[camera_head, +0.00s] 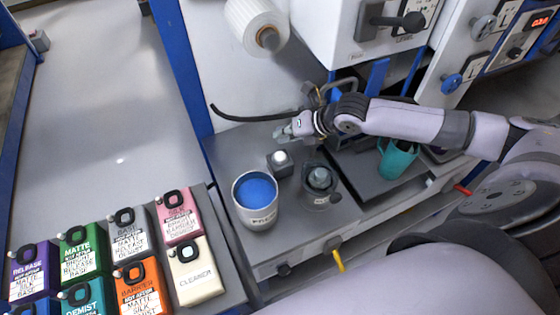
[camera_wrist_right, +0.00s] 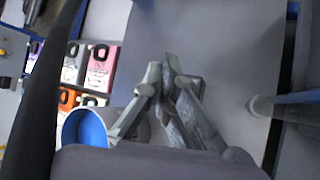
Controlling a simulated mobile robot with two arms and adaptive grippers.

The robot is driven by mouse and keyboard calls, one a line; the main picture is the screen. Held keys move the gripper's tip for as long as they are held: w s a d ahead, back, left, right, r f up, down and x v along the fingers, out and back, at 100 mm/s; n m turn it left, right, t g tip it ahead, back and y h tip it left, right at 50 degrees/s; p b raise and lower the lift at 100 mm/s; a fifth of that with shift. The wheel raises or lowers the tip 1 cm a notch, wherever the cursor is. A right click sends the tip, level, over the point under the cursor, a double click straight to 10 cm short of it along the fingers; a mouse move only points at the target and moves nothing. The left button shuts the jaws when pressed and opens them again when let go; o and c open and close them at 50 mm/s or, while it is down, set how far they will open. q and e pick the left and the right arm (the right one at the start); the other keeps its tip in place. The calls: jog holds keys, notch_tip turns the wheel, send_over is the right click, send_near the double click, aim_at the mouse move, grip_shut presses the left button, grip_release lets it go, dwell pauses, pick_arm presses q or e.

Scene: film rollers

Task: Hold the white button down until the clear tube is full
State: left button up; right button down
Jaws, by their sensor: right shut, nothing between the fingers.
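The white button (camera_head: 281,157) sits on top of a small dark box on the grey bench. My right gripper (camera_head: 280,134) is shut and empty, behind the button and apart from it in the head view. Its closed fingers also show in the wrist view (camera_wrist_right: 168,65). A short, clear-looking vessel on a dark round base (camera_head: 320,178) stands to the right of the button. I cannot tell whether it is the clear tube or how full it is. My left gripper is out of view.
A white can with blue contents (camera_head: 256,193) stands left of the button. A teal cup (camera_head: 396,158) stands under my right arm. A black hose (camera_head: 250,117) runs behind the gripper. Several labelled canisters (camera_head: 130,235) stand at lower left.

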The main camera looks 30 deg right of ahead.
aim_at(282, 154)
notch_tip(282, 154, down, 3)
jog(key=shift+r+b, duration=0.1)
jog(key=shift+b, duration=0.5)
jog(key=shift+f, duration=0.65)
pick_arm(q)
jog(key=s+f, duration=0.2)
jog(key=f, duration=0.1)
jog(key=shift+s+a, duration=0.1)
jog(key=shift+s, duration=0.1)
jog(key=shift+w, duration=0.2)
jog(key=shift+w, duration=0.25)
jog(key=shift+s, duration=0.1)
pick_arm(e)
jog(key=shift+f, duration=0.15)
pick_arm(q)
jog(key=shift+b, duration=0.3)
pick_arm(e)
jog(key=shift+f, duration=0.3)
